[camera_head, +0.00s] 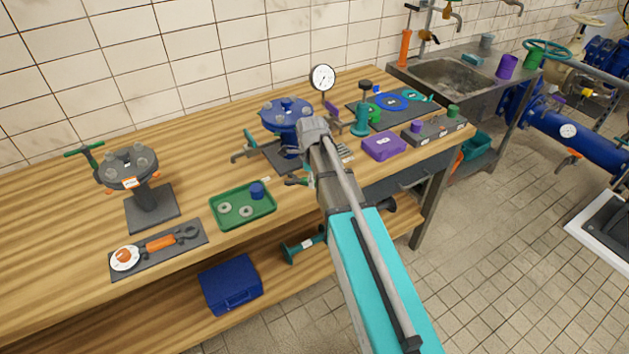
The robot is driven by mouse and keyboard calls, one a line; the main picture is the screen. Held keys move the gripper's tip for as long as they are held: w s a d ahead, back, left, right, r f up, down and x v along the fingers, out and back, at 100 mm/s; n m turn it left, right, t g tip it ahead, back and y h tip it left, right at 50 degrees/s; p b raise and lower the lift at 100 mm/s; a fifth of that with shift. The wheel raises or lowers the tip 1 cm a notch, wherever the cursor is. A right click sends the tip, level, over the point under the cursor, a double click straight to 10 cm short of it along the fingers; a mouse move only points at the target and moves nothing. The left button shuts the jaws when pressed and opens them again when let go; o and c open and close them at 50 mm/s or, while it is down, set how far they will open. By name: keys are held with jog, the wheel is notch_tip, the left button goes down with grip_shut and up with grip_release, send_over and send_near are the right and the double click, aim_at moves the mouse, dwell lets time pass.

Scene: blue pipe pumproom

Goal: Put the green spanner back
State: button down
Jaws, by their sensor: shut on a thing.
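My arm reaches over the workbench (60,220), and its wrist is in front of the blue flanged fitting (287,113). My gripper (308,180) shows only in part, low at the left side of my arm, and looks shut on a small green piece (295,181). I take this piece for the green spanner; most of it is hidden behind my arm. It is just right of the green tray (243,207) and appears apart from it. I cannot tell whether it touches the bench. A dark tool board (190,248) at the front left holds orange-handled pliers (160,243).
A grey-topped flange stand (150,205) is at left. A purple box (383,146), a dark mat (362,108) with blue and green rings, and a grey block (440,130) are at right. A blue case (230,282) is on the lower shelf. Bare wood lies at the back left.

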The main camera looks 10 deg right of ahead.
jog(key=shift+f, duration=0.2)
jog(key=shift+c, duration=2.2)
grip_release()
jog(key=shift+r, duration=0.1)
jog(key=shift+r, duration=0.2)
notch_tip(320, 180, up, 12)
jog(key=p, duration=1.2)
jog(key=shift+a, duration=0.1)
jog(key=shift+s+f, duration=0.1)
